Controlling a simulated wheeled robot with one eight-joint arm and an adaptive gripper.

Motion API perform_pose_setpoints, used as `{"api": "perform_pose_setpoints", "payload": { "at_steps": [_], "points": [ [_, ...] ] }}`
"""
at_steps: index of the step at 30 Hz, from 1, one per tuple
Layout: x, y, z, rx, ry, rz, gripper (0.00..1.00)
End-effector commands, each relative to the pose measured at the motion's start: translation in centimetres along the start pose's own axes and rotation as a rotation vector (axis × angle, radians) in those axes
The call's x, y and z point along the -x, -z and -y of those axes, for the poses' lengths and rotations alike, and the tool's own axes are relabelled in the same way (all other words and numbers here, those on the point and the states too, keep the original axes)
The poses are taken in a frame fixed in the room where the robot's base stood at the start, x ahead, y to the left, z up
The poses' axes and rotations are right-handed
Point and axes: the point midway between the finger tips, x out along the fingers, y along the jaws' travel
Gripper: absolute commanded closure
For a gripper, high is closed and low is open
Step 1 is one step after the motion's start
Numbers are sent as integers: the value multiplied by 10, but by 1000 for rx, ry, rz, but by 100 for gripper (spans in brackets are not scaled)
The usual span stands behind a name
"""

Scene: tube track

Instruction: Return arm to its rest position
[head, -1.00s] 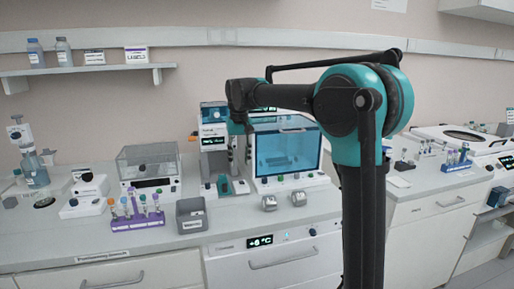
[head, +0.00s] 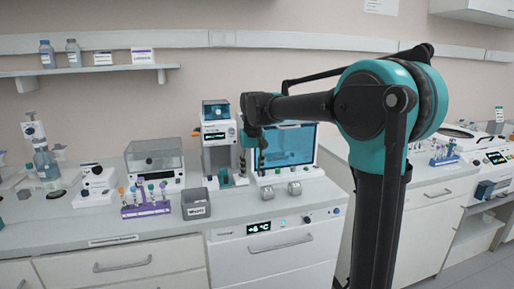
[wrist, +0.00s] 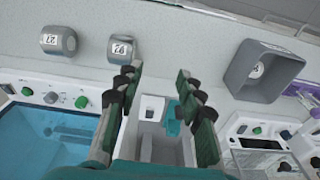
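My arm (head: 390,100) is dark grey and teal. It stands at the right of the head view, its forearm reaching left over the bench. My gripper hangs down from the arm's end in front of the blue-windowed device. In the wrist view my gripper (wrist: 158,88) is open, its two dark green fingers apart with nothing held between them. The wrist view looks down on a white device with a grey slot (wrist: 152,135), seen between the fingers. A teal piece (wrist: 174,120) shows there by the right finger.
The blue-windowed device (head: 284,150) stands behind. Bare bench (head: 50,238) shows at the front left.

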Motion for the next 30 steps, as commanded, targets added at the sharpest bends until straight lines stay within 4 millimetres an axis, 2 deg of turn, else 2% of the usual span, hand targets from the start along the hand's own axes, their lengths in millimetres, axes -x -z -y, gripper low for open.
{"api": "perform_pose_setpoints", "payload": {
  "at_steps": [8,11,15,18,22,26,30],
  "points": [
    [-42,-59,-54,-58,-3,-59,62],
    [-66,-98,-80,-90,-7,-93,62],
    [-111,-173,-115,-144,-20,-152,62],
    [-141,-226,-131,-178,-32,-192,62],
    [-170,-281,-141,-211,-47,-231,62],
    [-187,-312,-144,-229,-57,-253,62],
    [-191,-320,-144,-233,-60,-260,62]
  ]
}}
